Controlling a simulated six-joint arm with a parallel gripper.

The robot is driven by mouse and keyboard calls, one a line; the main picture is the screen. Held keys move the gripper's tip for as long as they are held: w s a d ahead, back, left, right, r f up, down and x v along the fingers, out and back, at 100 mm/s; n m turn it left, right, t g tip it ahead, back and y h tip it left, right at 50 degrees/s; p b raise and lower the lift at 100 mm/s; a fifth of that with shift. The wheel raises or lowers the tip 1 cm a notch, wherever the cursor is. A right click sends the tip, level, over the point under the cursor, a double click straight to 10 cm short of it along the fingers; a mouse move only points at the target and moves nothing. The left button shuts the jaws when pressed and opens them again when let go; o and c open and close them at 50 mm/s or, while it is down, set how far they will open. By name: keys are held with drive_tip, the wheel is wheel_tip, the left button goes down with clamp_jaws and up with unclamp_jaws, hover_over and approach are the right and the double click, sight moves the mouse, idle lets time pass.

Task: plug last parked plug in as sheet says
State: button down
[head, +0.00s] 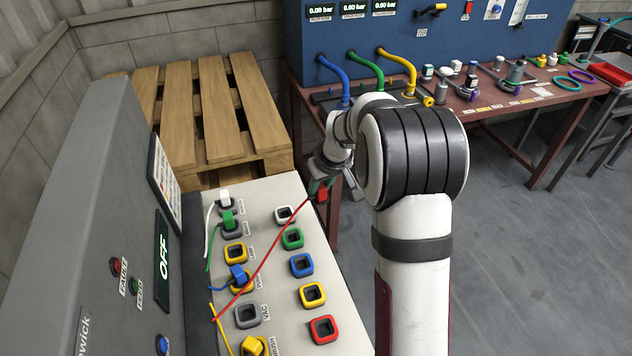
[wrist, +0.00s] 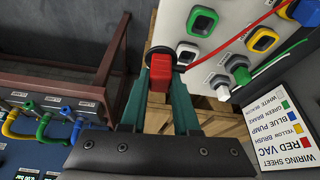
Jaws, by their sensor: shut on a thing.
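A red plug (head: 321,195) is held in my gripper (head: 327,186), off the far edge of the socket panel (head: 277,193). In the wrist view the red plug (wrist: 160,70) sits between the fingers (wrist: 160,88). Its red cable runs back across the panel. The grey socket (head: 247,314) labelled VAC is empty. The wiring sheet (wrist: 284,132) reads white beacon, green brake, blue pump, yellow brush, red vac. In the left column, white (head: 225,199), green (head: 229,220), blue (head: 238,274) and yellow (head: 253,346) plugs are seated.
The right column's coloured sockets, including the red one (head: 323,329), are empty, as is a yellow-rimmed left socket (head: 235,253). A grey cabinet reading OFF (head: 163,258) rises at left. A pallet (head: 206,110) and a bench (head: 480,115) stand beyond.

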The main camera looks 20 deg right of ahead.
drive_tip(key=s+a+f+n+g+y, duration=0.2)
drive_tip(key=s+a+n, duration=0.6)
drive_tip(key=a, duration=0.3)
drive_tip(key=s+a+f+n+g+y, duration=0.1)
drive_tip(key=s+a+n+g+y, duration=0.15)
drive_tip(key=s+a+n, duration=0.75)
drive_tip(key=shift+m+h, duration=0.35)
drive_tip(key=shift+m, duration=0.35)
drive_tip(key=shift+w+a+f, duration=0.15)
drive_tip(key=shift+w+f, duration=0.05)
drive_tip(key=shift+f, duration=0.6)
drive_tip(key=shift+w+a+f, duration=0.2)
drive_tip(key=shift+f, duration=0.55)
drive_tip(key=shift+w+a+f, duration=0.15)
drive_tip(key=shift+w+f, duration=0.05)
drive_tip(key=shift+f, duration=0.6)
drive_tip(key=shift+f, duration=1.35)
drive_tip(key=c, duration=0.6)
unclamp_jaws()
drive_tip(key=shift+r, duration=0.1)
drive_tip(key=v, duration=1.5)
drive_tip(key=shift+d+r, duration=0.25)
drive_tip(key=shift+r, duration=0.05)
